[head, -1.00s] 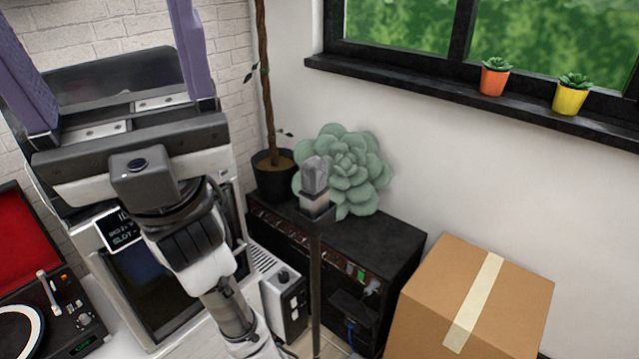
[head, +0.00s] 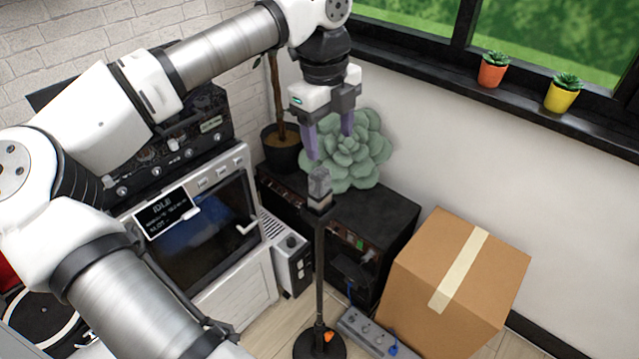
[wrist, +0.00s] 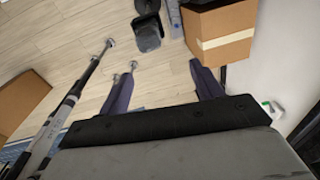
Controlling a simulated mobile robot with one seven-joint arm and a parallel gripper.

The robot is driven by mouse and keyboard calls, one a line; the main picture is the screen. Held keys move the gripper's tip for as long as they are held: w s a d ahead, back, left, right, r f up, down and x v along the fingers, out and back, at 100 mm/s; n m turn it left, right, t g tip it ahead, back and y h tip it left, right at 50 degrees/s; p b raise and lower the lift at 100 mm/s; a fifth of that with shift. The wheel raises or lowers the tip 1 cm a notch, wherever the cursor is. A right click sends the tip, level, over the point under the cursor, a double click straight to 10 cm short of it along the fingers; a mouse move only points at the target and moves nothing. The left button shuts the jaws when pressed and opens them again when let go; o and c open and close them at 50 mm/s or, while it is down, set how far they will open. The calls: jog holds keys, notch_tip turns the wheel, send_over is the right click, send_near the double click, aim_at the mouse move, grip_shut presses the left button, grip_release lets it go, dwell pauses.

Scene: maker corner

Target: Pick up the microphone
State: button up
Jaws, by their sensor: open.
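The microphone (head: 319,184) is a small grey block-shaped head, upright in a dark holder on top of a thin black stand (head: 319,265) with a round base. My gripper (head: 329,144) is open and empty, its two purple fingers pointing down. In the head view the fingertips appear just above the microphone, apart from it; the exact depth between them is hard to tell.
A black cabinet (head: 390,225) with a green succulent (head: 352,155) and potted trunk (head: 281,157) stands behind. A cardboard box (head: 450,285) and power strip (head: 365,330) are at right. An oven-like machine (head: 205,235) is at left. Wooden floor (wrist: 60,35) shows in the wrist view.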

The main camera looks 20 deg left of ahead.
aim_at(315, 172)
jog(key=a, duration=0.1)
jog(key=a+n, duration=0.1)
jog(key=shift+s+a+f+g+y, duration=0.3)
jog(key=shift+s+a+f+y, duration=0.05)
jog(key=shift+s+f+y, duration=0.05)
notch_tip(315, 172, down, 8)
jog(key=b, duration=0.4)
jog(key=shift+d+r, duration=0.1)
jog(key=shift+r, duration=0.15)
jog(key=f, duration=0.2)
jog(key=f+b, duration=0.1)
jog(key=f, duration=0.2)
jog(key=shift+w+d+f+b, duration=0.35)
jog(key=shift+w+f+b, duration=0.05)
jog(key=c, duration=1.4)
